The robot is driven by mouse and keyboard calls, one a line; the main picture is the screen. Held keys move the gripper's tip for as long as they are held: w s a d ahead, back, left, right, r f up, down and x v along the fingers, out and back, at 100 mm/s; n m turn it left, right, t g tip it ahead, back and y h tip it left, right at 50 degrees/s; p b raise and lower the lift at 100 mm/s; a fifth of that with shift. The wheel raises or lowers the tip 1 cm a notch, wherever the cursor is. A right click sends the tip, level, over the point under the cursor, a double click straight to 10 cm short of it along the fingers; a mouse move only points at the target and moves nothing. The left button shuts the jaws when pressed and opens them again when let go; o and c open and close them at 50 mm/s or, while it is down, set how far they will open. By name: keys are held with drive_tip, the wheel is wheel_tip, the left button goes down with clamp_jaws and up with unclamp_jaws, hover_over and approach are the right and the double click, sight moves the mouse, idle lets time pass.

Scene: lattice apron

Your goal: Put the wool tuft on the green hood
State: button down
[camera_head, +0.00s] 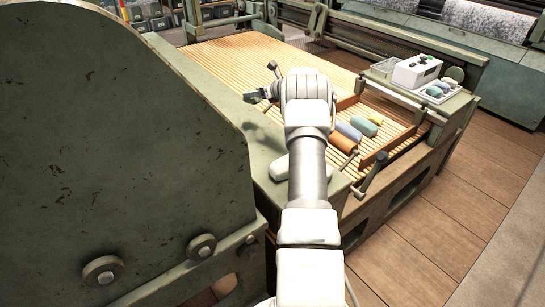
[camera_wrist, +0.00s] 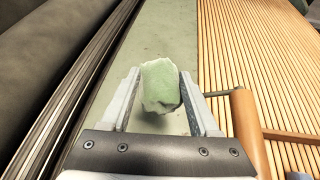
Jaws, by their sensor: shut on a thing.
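The wool tuft (camera_wrist: 160,86) is a pale green, soft-edged lump between the two fingers of my gripper (camera_wrist: 160,103) in the wrist view. My gripper is shut on it. Behind the tuft in that view lies a flat, worn green metal surface (camera_wrist: 165,35), which looks like the green hood. In the head view the green surface (camera_head: 230,104) runs beside the slatted apron, and my gripper (camera_head: 254,96) is over it. I cannot tell how large the gap is between tuft and surface. The tuft is not clear in the head view.
The wooden slatted apron (camera_head: 240,55) lies to the right of the green surface. A wooden tray (camera_head: 388,146) there holds several coloured rolls. A large green side panel (camera_head: 110,150) rises at left. A white box (camera_head: 415,71) stands at back right. A wooden handle (camera_wrist: 250,130) is close to my right finger.

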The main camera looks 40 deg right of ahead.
drive_tip(key=s+a+b, duration=0.2)
drive_tip(key=s+b, duration=0.2)
drive_tip(key=s, duration=0.4)
drive_tip(key=shift+n, duration=0.3)
drive_tip(key=w+a+f+b, duration=0.1)
drive_tip(key=w+a+f, duration=0.1)
drive_tip(key=w, duration=0.1)
drive_tip(key=w+a+f+b, duration=0.1)
drive_tip(key=w+a+f, duration=0.1)
drive_tip(key=w, duration=0.1)
drive_tip(key=w+a+f+b, duration=0.1)
drive_tip(key=w+a+f, duration=0.1)
drive_tip(key=w+f, duration=0.1)
drive_tip(key=shift+w+a+b, duration=0.3)
drive_tip(key=shift+w, duration=0.15)
drive_tip(key=shift+f+b, duration=0.9)
drive_tip(key=shift+f, duration=0.95)
drive_tip(key=shift+f, duration=0.2)
drive_tip(key=shift+c, duration=0.6)
unclamp_jaws()
drive_tip(key=shift+r, duration=0.1)
